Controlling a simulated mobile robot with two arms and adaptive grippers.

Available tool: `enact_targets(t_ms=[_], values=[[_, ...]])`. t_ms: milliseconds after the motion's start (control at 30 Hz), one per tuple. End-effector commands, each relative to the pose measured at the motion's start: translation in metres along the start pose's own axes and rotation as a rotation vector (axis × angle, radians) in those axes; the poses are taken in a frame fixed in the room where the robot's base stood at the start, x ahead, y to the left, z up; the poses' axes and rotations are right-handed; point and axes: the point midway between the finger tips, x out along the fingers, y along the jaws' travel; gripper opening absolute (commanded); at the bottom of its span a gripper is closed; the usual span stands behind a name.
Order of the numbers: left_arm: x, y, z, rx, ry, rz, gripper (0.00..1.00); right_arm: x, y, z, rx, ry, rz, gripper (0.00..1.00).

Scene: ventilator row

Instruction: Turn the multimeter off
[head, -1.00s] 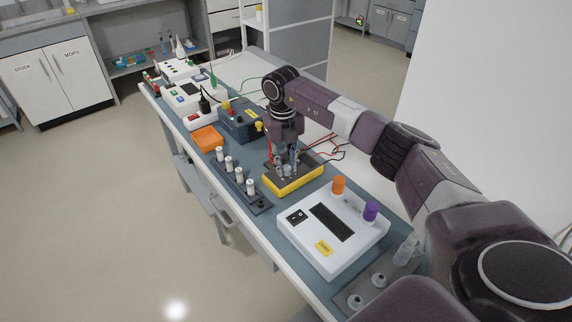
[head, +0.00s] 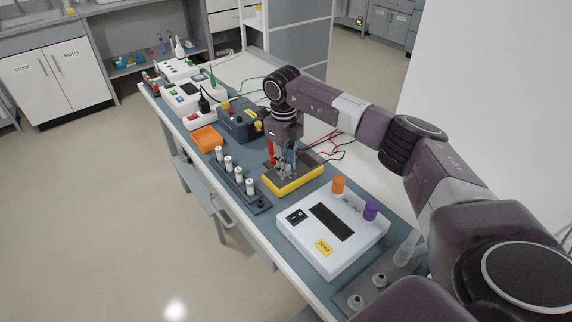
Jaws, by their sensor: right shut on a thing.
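The multimeter (head: 294,187) is the yellow-edged box with a dark face, lying on the blue-grey bench mat. My right gripper (head: 286,173) reaches down onto its face from above. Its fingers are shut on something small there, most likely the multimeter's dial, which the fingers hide. Red and black leads (head: 338,146) run out behind the multimeter to the right. My left gripper is not in view.
A white device (head: 290,240) with orange and purple knobs stands in front of the multimeter. A rack of white cylinders (head: 238,178) and an orange tray (head: 207,139) are to its left. A dark blue box (head: 236,122) stands behind.

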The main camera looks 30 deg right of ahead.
Motion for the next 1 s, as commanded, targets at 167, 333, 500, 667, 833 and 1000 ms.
enact_targets(t_ms=[167,333,500,667,833,1000], values=[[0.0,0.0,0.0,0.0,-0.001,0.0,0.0,-0.001,-0.001,0.0,-0.001,-0.002,-0.001,0.0],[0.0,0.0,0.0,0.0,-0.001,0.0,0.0,-0.001,-0.001,0.0,-0.001,-0.001,-0.002,0.31],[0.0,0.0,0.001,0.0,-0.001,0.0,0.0,-0.001,-0.001,0.0,0.0,-0.001,-0.001,0.4],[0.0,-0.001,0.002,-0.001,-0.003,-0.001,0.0,-0.001,0.0,0.0,0.0,0.0,-0.001,0.4],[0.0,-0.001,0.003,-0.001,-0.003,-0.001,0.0,-0.013,-0.001,0.001,0.001,-0.003,-0.002,0.4],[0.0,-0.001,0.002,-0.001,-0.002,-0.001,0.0,-0.046,-0.001,0.002,-0.001,-0.006,-0.002,0.4]])
